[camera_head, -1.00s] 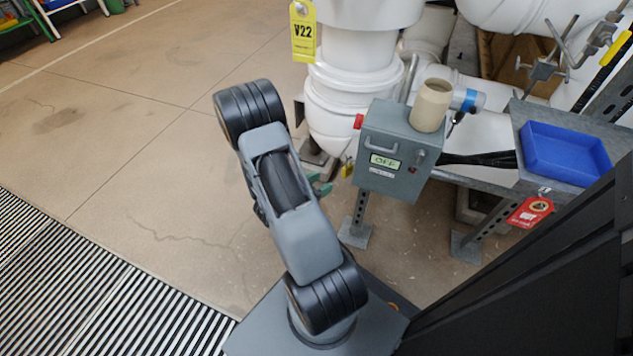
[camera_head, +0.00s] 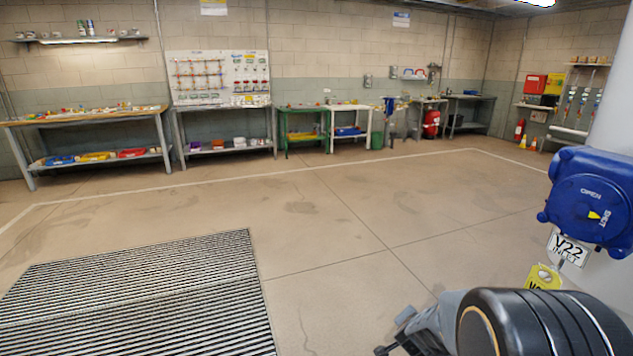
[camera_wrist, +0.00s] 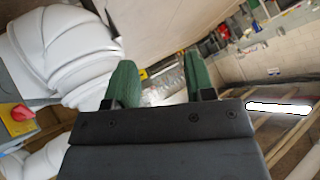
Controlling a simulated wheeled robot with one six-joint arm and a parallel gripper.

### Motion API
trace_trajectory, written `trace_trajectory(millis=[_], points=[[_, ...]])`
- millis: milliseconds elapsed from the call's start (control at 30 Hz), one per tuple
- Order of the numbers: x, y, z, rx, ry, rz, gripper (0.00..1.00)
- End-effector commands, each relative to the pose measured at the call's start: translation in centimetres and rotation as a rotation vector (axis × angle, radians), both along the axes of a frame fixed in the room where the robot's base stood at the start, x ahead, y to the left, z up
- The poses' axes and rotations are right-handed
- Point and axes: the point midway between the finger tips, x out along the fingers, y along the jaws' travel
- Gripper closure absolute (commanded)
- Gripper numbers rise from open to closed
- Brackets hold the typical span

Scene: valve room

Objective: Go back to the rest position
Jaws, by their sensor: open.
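My gripper (camera_wrist: 158,82) shows in the wrist view with its two green fingers spread apart. It is open and nothing is between the fingers. In the head view my arm fills the lower right corner, and the gripper's fingers cannot be made out there. In the wrist view, white pipework (camera_wrist: 62,52) is to the left of the fingers, with a red knob on a yellow plate (camera_wrist: 18,116) below it.
In the head view a blue valve actuator (camera_head: 590,200) with a V22 label (camera_head: 568,249) stands at the right, close above my arm. A floor grating (camera_head: 140,300) lies at the lower left. Workbenches (camera_head: 88,118) line the far wall. The middle floor is clear.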

Motion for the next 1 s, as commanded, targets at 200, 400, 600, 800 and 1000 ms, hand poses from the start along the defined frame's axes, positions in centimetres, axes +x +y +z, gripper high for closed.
trace_trajectory(millis=[200,400,600,800,1000], points=[[-2.9,9.1,16.5,0.050,0.139,0.515,0.51],[-9.4,12.1,25.0,-0.035,0.357,0.811,0.51],[-14.1,11.9,29.3,-0.121,0.522,0.923,0.51],[-15.8,11.5,30.4,-0.153,0.587,0.948,0.51],[-15.8,11.5,30.3,-0.154,0.591,0.949,0.51]])
